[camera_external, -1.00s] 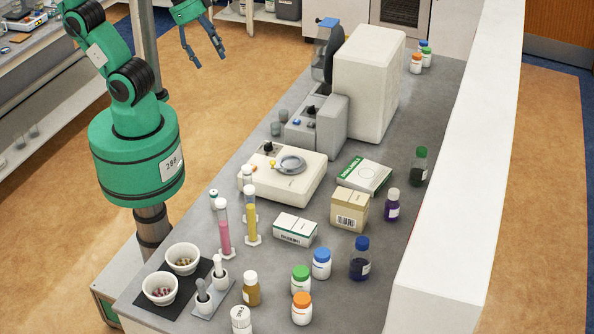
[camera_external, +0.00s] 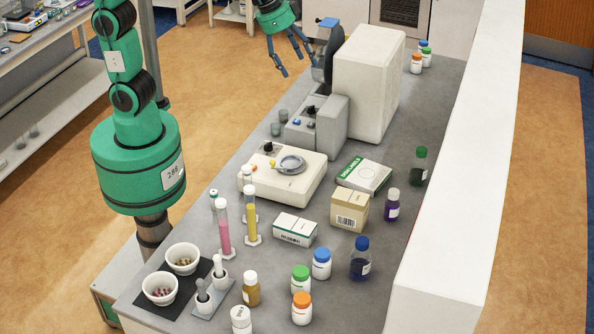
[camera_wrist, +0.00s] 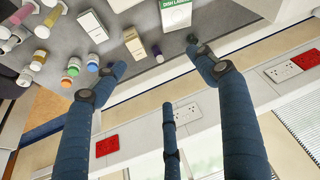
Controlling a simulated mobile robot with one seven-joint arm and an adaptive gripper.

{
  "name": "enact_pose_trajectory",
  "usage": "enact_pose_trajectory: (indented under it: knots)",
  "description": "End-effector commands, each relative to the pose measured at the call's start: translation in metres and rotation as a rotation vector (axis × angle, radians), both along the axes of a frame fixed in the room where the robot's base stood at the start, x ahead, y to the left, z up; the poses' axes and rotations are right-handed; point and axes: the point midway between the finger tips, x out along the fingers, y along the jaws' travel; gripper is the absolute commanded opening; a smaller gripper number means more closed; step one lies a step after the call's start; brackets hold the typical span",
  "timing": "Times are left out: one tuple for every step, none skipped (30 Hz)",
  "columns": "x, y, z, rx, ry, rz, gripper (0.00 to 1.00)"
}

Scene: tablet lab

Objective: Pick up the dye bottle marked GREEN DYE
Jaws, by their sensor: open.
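A dark bottle with a green cap (camera_external: 419,168) stands upright at the far right edge of the bench, behind a purple bottle; its label is too small to read. In the wrist view, a small dark bottle shape (camera_wrist: 193,39) beside the right finger may be it, but I cannot tell for sure. My gripper (camera_external: 292,64) is open and empty, high at the back left, left of the large white instrument. Its spread fingers also show in the wrist view (camera_wrist: 158,75), with nothing between them.
The white instrument (camera_external: 368,80) lies between my gripper and the dark bottle. A purple bottle (camera_external: 391,204), a green-and-white box (camera_external: 363,174) and a beige box (camera_external: 350,208) stand nearby. A white wall (camera_external: 460,170) borders the bench on the right.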

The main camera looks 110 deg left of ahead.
Motion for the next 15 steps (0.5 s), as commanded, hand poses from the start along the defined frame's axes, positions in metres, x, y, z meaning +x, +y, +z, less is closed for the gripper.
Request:
enact_pose_trajectory:
  knots:
    - [0.014, 0.006, -0.009, 0.000, 0.006, 0.014, 0.71]
    - [0.022, 0.009, -0.012, 0.000, 0.007, 0.024, 0.71]
    - [0.032, 0.013, -0.016, -0.001, 0.008, 0.036, 0.71]
    - [0.040, 0.016, -0.020, -0.002, 0.009, 0.045, 0.71]
    - [0.048, 0.019, -0.023, -0.002, 0.009, 0.054, 0.71]
    - [0.058, 0.023, -0.028, -0.003, 0.011, 0.067, 0.71]
    - [0.065, 0.026, -0.032, -0.002, 0.013, 0.075, 0.71]
    - [0.073, 0.030, -0.036, -0.003, 0.012, 0.083, 0.71]
    - [0.083, 0.034, -0.042, -0.003, 0.015, 0.096, 0.71]
    - [0.090, 0.038, -0.046, -0.003, 0.015, 0.104, 0.71]
    - [0.097, 0.041, -0.051, -0.004, 0.017, 0.113, 0.71]
    - [0.107, 0.046, -0.057, -0.005, 0.018, 0.126, 0.71]
    - [0.114, 0.049, -0.062, -0.005, 0.019, 0.135, 0.71]
    - [0.122, 0.053, -0.068, -0.005, 0.020, 0.144, 0.71]
    - [0.131, 0.057, -0.074, -0.005, 0.021, 0.156, 0.71]
